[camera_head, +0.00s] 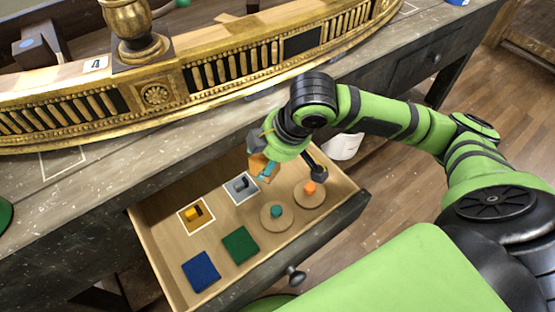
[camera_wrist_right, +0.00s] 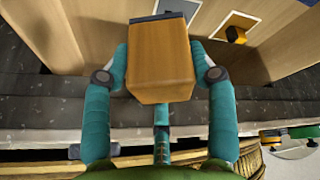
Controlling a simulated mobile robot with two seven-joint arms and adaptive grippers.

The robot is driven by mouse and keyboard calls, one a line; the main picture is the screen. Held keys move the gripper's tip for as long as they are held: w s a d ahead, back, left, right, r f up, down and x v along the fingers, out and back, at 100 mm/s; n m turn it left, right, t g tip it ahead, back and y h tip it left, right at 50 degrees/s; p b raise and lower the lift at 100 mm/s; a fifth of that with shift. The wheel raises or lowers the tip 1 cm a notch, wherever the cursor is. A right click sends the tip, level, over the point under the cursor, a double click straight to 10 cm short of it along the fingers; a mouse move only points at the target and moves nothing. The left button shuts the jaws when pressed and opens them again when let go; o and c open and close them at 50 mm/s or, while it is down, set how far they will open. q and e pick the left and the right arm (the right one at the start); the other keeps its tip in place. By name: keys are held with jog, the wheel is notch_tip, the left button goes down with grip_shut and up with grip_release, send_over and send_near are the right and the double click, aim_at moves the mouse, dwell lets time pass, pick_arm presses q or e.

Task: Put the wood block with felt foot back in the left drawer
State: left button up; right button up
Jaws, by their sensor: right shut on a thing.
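The wood block (camera_head: 258,165) is in my right gripper (camera_head: 266,170), over the back part of the open left drawer (camera_head: 160,255). In the right wrist view the block (camera_wrist_right: 160,62) sits between the teal fingers of the gripper (camera_wrist_right: 160,75), which touch its two sides. A dark grey felt foot (camera_wrist_right: 162,16) shows at its far end. The drawer's pale wood floor is below the gripper. I cannot tell the exact gap between block and drawer. My left gripper is not in view.
The drawer holds a yellow block (camera_head: 194,213) and a grey block (camera_head: 241,186) in white outlines, blue (camera_head: 201,271) and green (camera_head: 240,245) pads, and round discs with a teal knob (camera_head: 277,211) and an orange knob (camera_head: 309,188). A gilt rail (camera_head: 230,68) runs behind.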

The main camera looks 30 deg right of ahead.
notch_tip(320, 180, down, 9)
jog(key=shift+r+b, duration=0.1)
jog(key=shift+b, duration=0.65)
jog(key=shift+w+d+r, duration=0.2)
jog(key=shift+w+d, duration=0.35)
jog(key=shift+d, duration=0.05)
jog(key=shift+w+d+r, duration=0.15)
jog(key=shift+w+d, duration=0.85)
jog(key=w+d, duration=0.2)
jog(key=shift+w+d, duration=0.35)
jog(key=shift+d, duration=0.05)
jog(key=shift+s+f, duration=0.1)
jog(key=shift+f, duration=0.45)
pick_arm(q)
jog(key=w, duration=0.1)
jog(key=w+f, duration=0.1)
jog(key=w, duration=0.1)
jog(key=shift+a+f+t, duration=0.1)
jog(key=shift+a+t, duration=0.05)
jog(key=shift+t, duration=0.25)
pick_arm(e)
jog(key=shift+a, duration=0.1)
jog(key=shift+f, duration=0.1)
